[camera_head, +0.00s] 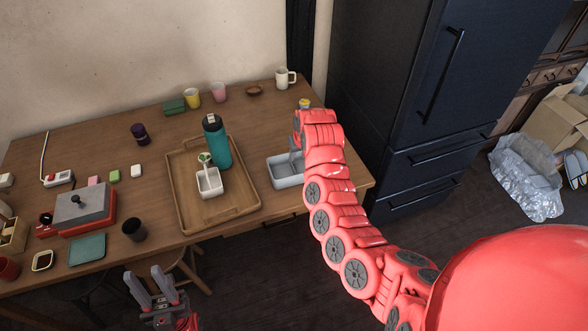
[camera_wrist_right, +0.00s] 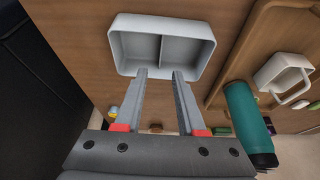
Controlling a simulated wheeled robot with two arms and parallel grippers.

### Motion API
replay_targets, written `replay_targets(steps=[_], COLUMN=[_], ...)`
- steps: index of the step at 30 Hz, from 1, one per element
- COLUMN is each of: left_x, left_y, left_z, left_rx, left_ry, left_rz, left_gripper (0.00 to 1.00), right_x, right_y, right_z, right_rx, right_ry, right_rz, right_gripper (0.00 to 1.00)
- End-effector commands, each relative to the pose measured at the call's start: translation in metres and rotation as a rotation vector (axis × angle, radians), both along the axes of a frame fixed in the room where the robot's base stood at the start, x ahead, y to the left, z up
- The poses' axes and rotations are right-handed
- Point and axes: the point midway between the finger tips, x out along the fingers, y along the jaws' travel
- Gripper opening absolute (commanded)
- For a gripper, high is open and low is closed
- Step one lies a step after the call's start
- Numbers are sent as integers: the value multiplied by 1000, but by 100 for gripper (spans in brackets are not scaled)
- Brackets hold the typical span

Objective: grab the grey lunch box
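The grey lunch box (camera_head: 287,181) is an open, divided box at the right end of the wooden table, beside the tray. In the right wrist view the lunch box (camera_wrist_right: 118,48) shows its two compartments. My right gripper (camera_wrist_right: 160,73) is open, its two fingertips overlapping the box's near edge in that view. I cannot tell whether they touch it. In the head view my right arm partly hides the right gripper (camera_head: 297,151) and the box's right side. My left gripper (camera_head: 156,272) is open and empty, in front of the table and away from the box.
A wooden tray (camera_head: 245,206) holds a teal bottle (camera_head: 217,146) and a white caddy (camera_head: 209,182), left of the box. A small yellow-topped item (camera_head: 304,103) and a white mug (camera_head: 283,78) stand behind. A dark fridge (camera_head: 400,90) stands right of the table.

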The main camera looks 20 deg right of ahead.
Motion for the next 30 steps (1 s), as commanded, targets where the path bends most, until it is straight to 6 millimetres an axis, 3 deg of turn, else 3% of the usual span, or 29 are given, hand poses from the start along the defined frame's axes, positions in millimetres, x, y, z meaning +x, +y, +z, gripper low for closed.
replay_targets(steps=[13,30], left_x=[0,0], left_y=[0,0], left_z=[10,12], left_rx=[0,0], left_ry=[0,0], left_rz=[0,0], left_gripper=[38,38], right_x=[19,30], right_y=[1,2], right_z=[-47,-73], right_rx=[-2,-1], right_ry=[4,2], right_rz=[6,3], right_gripper=[39,39])
